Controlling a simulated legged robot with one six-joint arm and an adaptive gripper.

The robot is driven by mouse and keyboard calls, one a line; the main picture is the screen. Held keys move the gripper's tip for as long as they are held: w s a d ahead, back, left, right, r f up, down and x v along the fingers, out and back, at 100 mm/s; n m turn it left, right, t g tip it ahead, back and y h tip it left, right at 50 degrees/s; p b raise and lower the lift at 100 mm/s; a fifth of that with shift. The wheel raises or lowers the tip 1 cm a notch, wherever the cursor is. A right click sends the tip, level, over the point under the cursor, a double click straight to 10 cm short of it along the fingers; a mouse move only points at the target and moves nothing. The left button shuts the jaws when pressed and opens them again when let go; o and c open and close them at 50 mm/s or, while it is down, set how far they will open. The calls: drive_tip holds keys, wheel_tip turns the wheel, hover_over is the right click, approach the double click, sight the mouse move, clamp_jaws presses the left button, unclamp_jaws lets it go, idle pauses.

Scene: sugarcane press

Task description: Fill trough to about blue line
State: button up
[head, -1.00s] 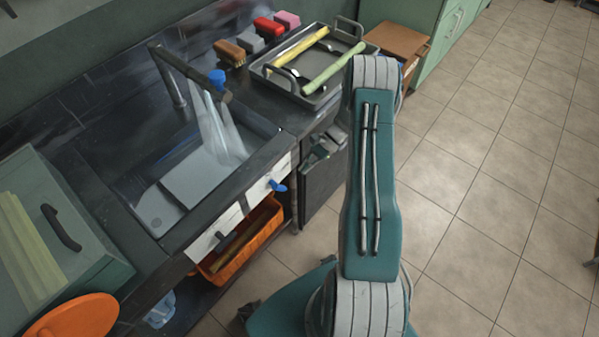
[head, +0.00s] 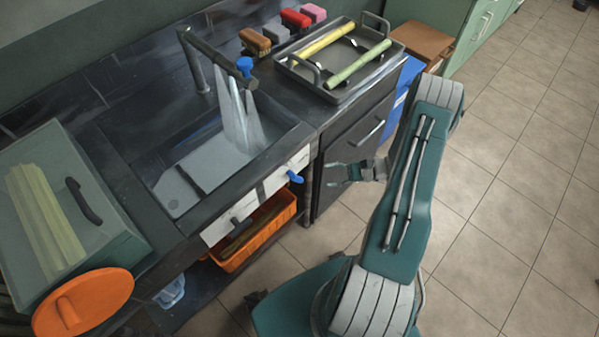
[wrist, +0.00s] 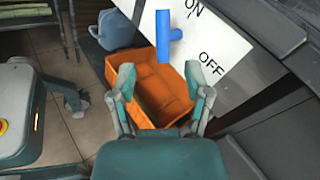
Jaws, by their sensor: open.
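The trough (head: 172,204) is the dark sink basin at left in the head view. Water streams (head: 238,118) fall into it from the tap (head: 208,62). A blue valve handle (head: 294,177) sticks out from the white front panel. In the wrist view, the blue handle (wrist: 164,42) stands beside the ON and OFF words, beyond my fingertips and apart from them. My gripper (wrist: 165,88) is open and empty. In the head view, my gripper (head: 338,174) is right of the handle, in front of the dark cabinet.
An orange bin (head: 232,262) sits below the trough. A tray (head: 342,92) with cane pieces and several brushes stand on the counter behind. A green box (head: 110,235) and an orange disc (head: 83,302) are at left. Tiled floor is free at right.

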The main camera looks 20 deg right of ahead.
sight(298, 178)
drive_tip(key=w+a+t, duration=0.1)
drive_tip(key=a, duration=0.2)
drive_tip(key=w+a+m+t, duration=0.1)
drive_tip(key=w+a, duration=0.1)
drive_tip(key=a, duration=0.1)
drive_tip(key=w+a+t, duration=0.1)
drive_tip(key=a, duration=0.3)
drive_tip(key=shift+w+a+f+m+t+h, duration=0.1)
drive_tip(key=shift+w+f+m+t+h, duration=0.05)
drive_tip(key=shift+f+m+t+h, duration=0.15)
clamp_jaws()
